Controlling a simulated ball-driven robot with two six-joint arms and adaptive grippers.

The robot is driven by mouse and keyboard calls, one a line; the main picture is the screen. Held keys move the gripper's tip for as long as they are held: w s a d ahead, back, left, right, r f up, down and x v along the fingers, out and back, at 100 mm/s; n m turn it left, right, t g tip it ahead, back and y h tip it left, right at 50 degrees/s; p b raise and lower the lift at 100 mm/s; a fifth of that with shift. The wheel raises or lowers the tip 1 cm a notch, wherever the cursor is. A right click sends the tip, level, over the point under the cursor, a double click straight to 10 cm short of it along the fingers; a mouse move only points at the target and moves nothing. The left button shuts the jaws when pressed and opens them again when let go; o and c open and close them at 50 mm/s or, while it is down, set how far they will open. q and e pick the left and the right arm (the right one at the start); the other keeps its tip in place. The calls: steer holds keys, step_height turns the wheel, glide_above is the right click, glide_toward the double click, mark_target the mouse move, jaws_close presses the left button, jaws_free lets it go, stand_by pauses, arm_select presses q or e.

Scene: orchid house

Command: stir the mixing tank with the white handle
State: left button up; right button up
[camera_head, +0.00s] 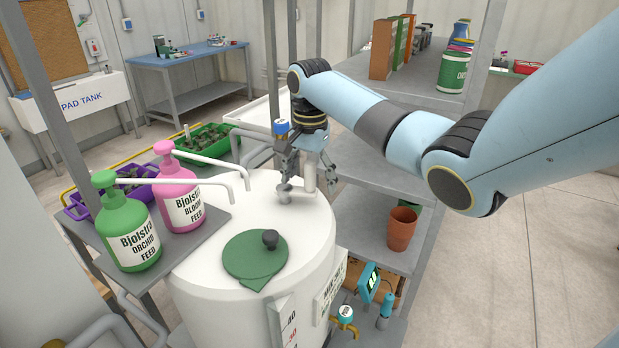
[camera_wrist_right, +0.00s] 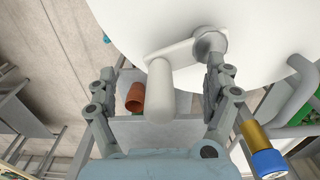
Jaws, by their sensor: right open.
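The white mixing tank (camera_head: 230,210) stands in the middle of the head view, with a green lid (camera_head: 255,255) with a dark knob on its top. The white handle (camera_head: 310,178) stands up at the tank's far right rim, beside a grey hub (camera_head: 284,194). In the right wrist view the white handle (camera_wrist_right: 160,92) and its crank arm reach to a round hub on the tank top. My right gripper (camera_head: 307,170) is open at the handle. In the wrist view its fingers (camera_wrist_right: 158,85) are on either side of the handle, with gaps on both sides. My left gripper is not in view.
A green bottle (camera_head: 128,225) and a pink bottle (camera_head: 180,190) with long spouts stand on a shelf left of the tank. Metal shelves with a terracotta pot (camera_head: 402,228) are at right. A blue-capped yellow valve (camera_wrist_right: 261,150) is close to my right gripper.

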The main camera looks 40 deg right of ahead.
steer(key=shift+o, duration=0.9)
step_height(320, 180, up, 9)
